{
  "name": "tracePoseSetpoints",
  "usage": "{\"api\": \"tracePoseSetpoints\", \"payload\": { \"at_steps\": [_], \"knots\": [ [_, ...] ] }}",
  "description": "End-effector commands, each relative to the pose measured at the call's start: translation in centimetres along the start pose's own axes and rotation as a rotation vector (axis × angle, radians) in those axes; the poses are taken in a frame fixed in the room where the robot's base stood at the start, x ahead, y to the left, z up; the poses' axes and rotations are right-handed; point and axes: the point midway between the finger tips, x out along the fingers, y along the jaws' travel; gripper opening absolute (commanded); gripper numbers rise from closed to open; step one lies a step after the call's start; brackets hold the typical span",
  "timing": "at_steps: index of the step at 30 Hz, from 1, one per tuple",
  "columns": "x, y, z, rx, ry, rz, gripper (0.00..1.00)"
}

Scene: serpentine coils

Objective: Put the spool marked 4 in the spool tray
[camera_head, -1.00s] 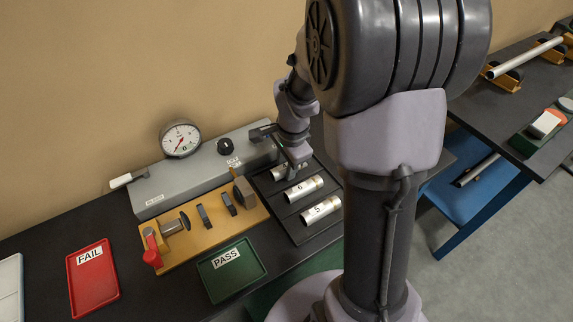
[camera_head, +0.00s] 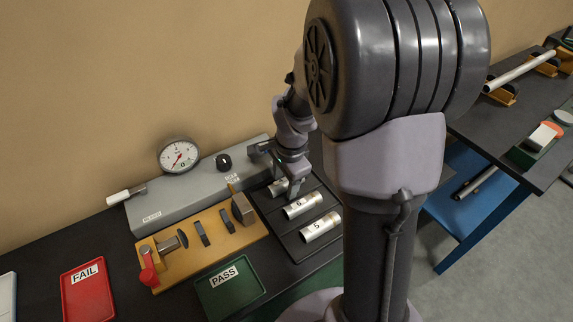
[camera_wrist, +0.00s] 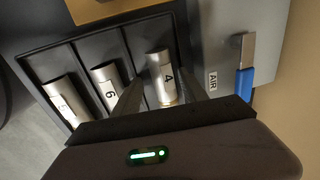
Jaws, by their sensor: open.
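The spool marked 4 (camera_wrist: 163,75) is a silver cylinder. In the wrist view it lies in the right-hand slot of the dark spool tray (camera_wrist: 83,52), between my fingers. My gripper (camera_wrist: 165,95) is open, one finger on each side of the spool; I cannot tell whether either touches it. In the head view my gripper (camera_head: 286,186) is low over the tray's far end (camera_head: 277,222), and the spool marked 4 (camera_head: 276,188) is partly hidden by it. The tray's near edge is partly hidden by my arm.
Spools marked 6 (camera_head: 303,205) and 5 (camera_head: 320,227) lie in the other slots, close by. A grey gauge box (camera_head: 185,192) and a yellow fixture (camera_head: 215,240) stand left of the tray. Green PASS (camera_head: 230,287) and red FAIL (camera_head: 88,290) trays are further left.

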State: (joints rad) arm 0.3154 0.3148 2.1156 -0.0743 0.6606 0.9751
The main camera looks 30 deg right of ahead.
Motion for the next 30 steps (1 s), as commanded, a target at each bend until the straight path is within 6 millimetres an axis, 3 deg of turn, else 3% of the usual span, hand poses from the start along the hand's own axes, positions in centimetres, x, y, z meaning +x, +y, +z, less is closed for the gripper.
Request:
{"api": "tracePoseSetpoints", "payload": {
  "at_steps": [9,15,19,24,26,30],
  "knots": [
    [-9.8,-0.3,0.0,0.000,0.003,-0.008,0.55],
    [-14.9,-0.3,0.0,-0.001,0.003,-0.007,0.55],
    [-16.4,-0.2,0.0,0.000,0.003,-0.006,0.55],
    [-16.7,-0.2,0.1,-0.004,0.002,-0.007,0.55],
    [-16.9,0.2,1.0,-0.053,0.002,-0.025,0.55],
    [-18.1,4.4,7.6,-0.439,0.008,-0.165,0.55]
  ]
}}
